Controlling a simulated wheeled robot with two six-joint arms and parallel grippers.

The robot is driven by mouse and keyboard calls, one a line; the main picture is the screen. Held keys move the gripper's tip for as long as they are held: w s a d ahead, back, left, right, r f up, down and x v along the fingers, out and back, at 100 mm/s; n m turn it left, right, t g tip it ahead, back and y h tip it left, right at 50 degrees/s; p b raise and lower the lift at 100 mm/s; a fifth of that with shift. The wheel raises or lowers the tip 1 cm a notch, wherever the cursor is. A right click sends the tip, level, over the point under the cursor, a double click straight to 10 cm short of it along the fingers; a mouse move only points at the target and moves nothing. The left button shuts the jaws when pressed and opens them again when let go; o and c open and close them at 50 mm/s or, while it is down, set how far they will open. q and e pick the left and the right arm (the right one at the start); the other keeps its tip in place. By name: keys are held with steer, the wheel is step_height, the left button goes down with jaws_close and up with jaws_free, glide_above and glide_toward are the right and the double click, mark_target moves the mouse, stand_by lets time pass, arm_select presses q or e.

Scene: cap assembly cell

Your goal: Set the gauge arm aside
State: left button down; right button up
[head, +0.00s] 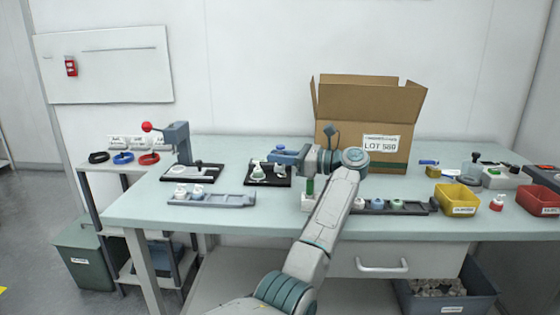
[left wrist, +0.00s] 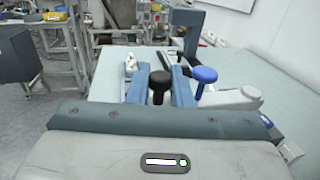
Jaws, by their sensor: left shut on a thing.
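My left gripper (head: 273,157) is low over a black base plate (head: 268,182) near the middle of the bench. In the left wrist view its blue fingers (left wrist: 159,72) are shut on a black-knobbed part (left wrist: 158,80), which looks like the gauge arm. The fingers hide most of this part, and I cannot tell whether it is clear of the plate. A blue knob (left wrist: 203,75) stands on a pale grey piece beside the fingers. White parts (head: 257,171) show at the plate. My right gripper is not in view.
A press with a red ball handle (head: 147,127) stands to the left. A grey rack (head: 236,200) with pale parts lies in front. An open carton (head: 350,105) stands behind my arm. A yellow bin (head: 457,195) is at the right. Bare bench shows between press and plate.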

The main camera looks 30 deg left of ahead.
arm_select(q)
steer(key=shift+r, duration=0.1)
stand_by(0.3)
steer(key=c, duration=1.6)
jaws_free()
steer(key=shift+w+d, duration=0.1)
steer(key=shift+d, duration=0.1)
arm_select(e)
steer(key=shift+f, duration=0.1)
